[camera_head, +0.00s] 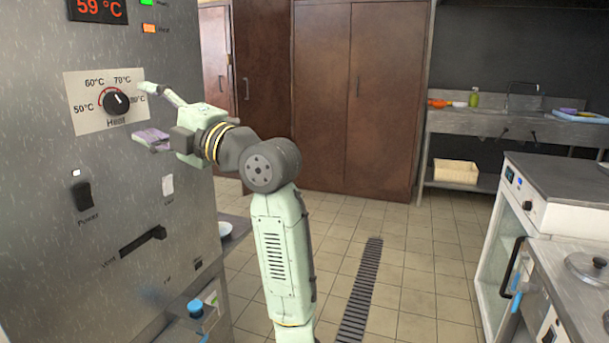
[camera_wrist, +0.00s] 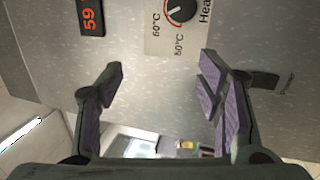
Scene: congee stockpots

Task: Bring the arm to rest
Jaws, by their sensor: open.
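My gripper (camera_head: 146,113) is raised in front of the steel machine panel (camera_head: 185,125), to the right of the black heat knob (camera_head: 116,103). Its fingers are spread apart with nothing between them. In the wrist view my gripper (camera_wrist: 160,100) also shows open and empty, with purple pads on the fingers. The heat knob (camera_wrist: 181,12) lies beyond the fingertips at the top of that view, apart from them. My arm is bent, with its forearm reaching left to the panel.
The panel has a red display (camera_head: 98,10) reading 59 °C, a power switch (camera_head: 82,196) and a vent slider (camera_head: 143,241). Brown cupboards (camera_head: 325,90) stand behind. A white-sided counter (camera_head: 510,210) and a sink bench (camera_head: 500,120) are at right. Tiled floor between is clear.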

